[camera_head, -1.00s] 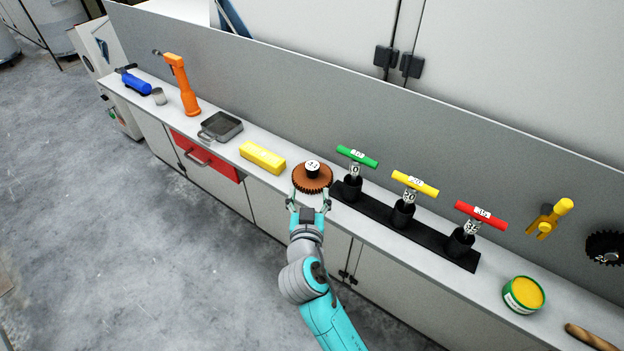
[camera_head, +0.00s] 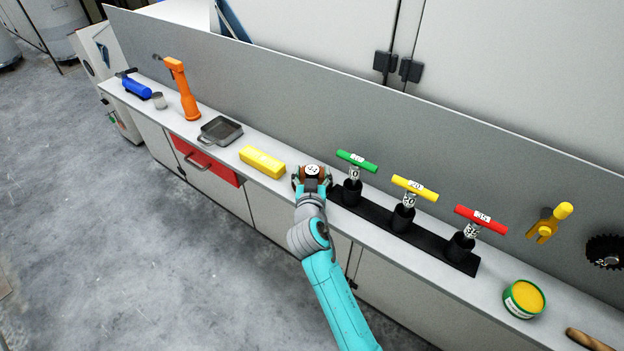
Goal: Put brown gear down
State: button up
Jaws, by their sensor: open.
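The brown gear (camera_head: 312,170) is on the grey bench between a yellow block and a black rack. Only its pale-topped hub and a little brown around it show. My gripper (camera_head: 312,180) is right over the near side of the gear and hides most of it. Its fingers are open, one on each side of the hub. I cannot tell whether they touch the gear.
The yellow block (camera_head: 262,161) lies just left. The black rack (camera_head: 374,211) with green, yellow and red T-handles stands close on the right. A grey tray (camera_head: 220,131) and orange tool (camera_head: 182,88) are farther left. A green tin (camera_head: 523,299) sits at right.

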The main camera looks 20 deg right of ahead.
aim_at(311, 170)
grip_shut()
jog(key=shift+r, duration=0.1)
dwell(0.3)
jog(key=shift+a+r, duration=0.2)
jog(key=shift+r, duration=0.35)
notch_tip(311, 170, up, 6)
jog(key=shift+r, duration=0.1)
jog(key=s+a, duration=1.1)
jog(key=a, duration=0.4)
jog(key=shift+s+a+f, duration=0.25)
jog(key=shift+s+a, duration=0.15)
